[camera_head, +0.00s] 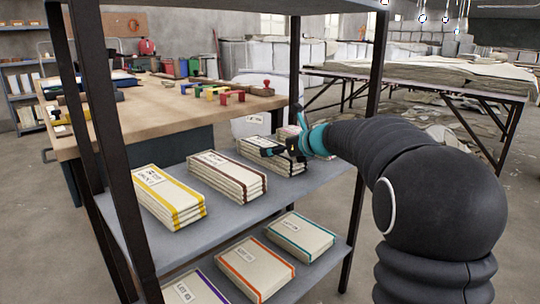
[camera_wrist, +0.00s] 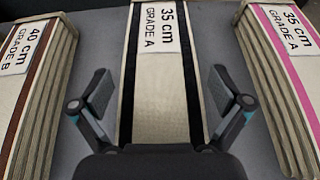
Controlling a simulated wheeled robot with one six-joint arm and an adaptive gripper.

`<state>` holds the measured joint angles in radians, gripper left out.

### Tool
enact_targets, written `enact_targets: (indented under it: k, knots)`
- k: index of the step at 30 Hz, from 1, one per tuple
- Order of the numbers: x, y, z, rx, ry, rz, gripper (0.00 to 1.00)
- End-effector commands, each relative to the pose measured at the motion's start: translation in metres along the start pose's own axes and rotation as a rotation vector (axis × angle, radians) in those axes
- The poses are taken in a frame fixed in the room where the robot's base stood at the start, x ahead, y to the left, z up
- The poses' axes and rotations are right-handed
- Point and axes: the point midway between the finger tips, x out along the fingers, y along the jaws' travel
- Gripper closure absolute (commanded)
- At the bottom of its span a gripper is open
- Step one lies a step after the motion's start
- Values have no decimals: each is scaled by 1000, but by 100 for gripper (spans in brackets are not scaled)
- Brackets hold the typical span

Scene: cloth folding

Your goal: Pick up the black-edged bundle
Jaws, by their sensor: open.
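The black-edged bundle (camera_head: 258,150) is a cream cloth stack with two black stripes, lying on the upper grey shelf (camera_head: 225,212). In the wrist view the bundle (camera_wrist: 162,80) runs down the middle, with a label reading 35 cm GRADE A at its far part. My gripper (camera_head: 287,148) is at the bundle's right part in the head view and hides some of it. In the wrist view my gripper (camera_wrist: 160,98) is open and empty, one finger to each side of the bundle. I cannot tell how far above the shelf the fingertips are.
A brown-edged bundle (camera_wrist: 32,85) lies to the left and a pink-edged one (camera_wrist: 285,80) to the right, with narrow gaps between. A yellow-edged bundle (camera_head: 165,195) lies farther along. Dark shelf posts (camera_head: 293,60) stand nearby. The lower shelf holds more bundles, including an orange-edged one (camera_head: 255,268).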

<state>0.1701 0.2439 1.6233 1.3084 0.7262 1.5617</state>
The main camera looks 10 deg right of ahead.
Motion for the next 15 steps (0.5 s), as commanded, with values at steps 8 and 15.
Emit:
enact_targets:
  k: [8, 15]
  knots:
    - [-1, 0, 0, 0, 0, 0, 30]
    - [-1, 0, 1, 0, -1, -1, 63]
